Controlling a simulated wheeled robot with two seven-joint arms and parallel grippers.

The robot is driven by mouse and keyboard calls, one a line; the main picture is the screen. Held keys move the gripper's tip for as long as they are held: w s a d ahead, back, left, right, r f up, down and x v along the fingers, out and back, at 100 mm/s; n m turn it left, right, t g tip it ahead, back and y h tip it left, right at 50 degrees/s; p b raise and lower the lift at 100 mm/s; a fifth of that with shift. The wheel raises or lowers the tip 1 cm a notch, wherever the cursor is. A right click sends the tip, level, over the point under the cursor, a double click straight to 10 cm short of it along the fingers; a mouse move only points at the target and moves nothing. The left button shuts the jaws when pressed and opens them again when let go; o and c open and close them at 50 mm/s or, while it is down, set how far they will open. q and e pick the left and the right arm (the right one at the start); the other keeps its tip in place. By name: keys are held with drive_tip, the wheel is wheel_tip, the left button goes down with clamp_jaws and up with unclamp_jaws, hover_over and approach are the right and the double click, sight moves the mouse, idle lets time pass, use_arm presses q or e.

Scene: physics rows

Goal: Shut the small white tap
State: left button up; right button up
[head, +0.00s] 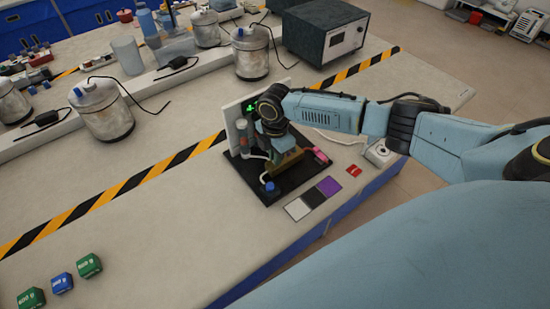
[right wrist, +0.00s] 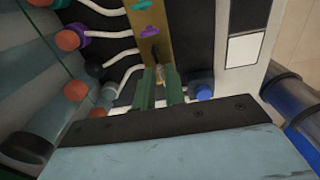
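In the right wrist view, a brass bar (right wrist: 150,42) carries a teal tap (right wrist: 146,4) and a purple tap (right wrist: 142,31). A small pale piece (right wrist: 159,72) at the bar's near end looks like the white tap. The fingertips of my right gripper (right wrist: 159,82) stand close on either side of it, with a narrow gap; whether they press on it I cannot tell. The pale piece's turn is too small to read. In the head view my right gripper (head: 284,148) is down over the brass bar (head: 288,161) and hides the tap. My left gripper is out of view.
The bar stands on a black base (head: 254,178) before a white panel (head: 232,124). White tubes and orange-capped cylinders (right wrist: 68,40) crowd the left in the wrist view.

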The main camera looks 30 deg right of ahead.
clamp_jaws()
drive_tip(key=m+p, duration=0.5)
drive_tip(key=shift+r, duration=0.25)
drive_tip(key=shift+f+m+p, duration=0.1)
drive_tip(key=shift+m+p, duration=0.2)
drive_tip(key=shift+m, duration=0.2)
drive_tip(key=shift+f+m, duration=0.1)
drive_tip(key=shift+m, duration=0.3)
drive_tip(key=shift+f, duration=0.1)
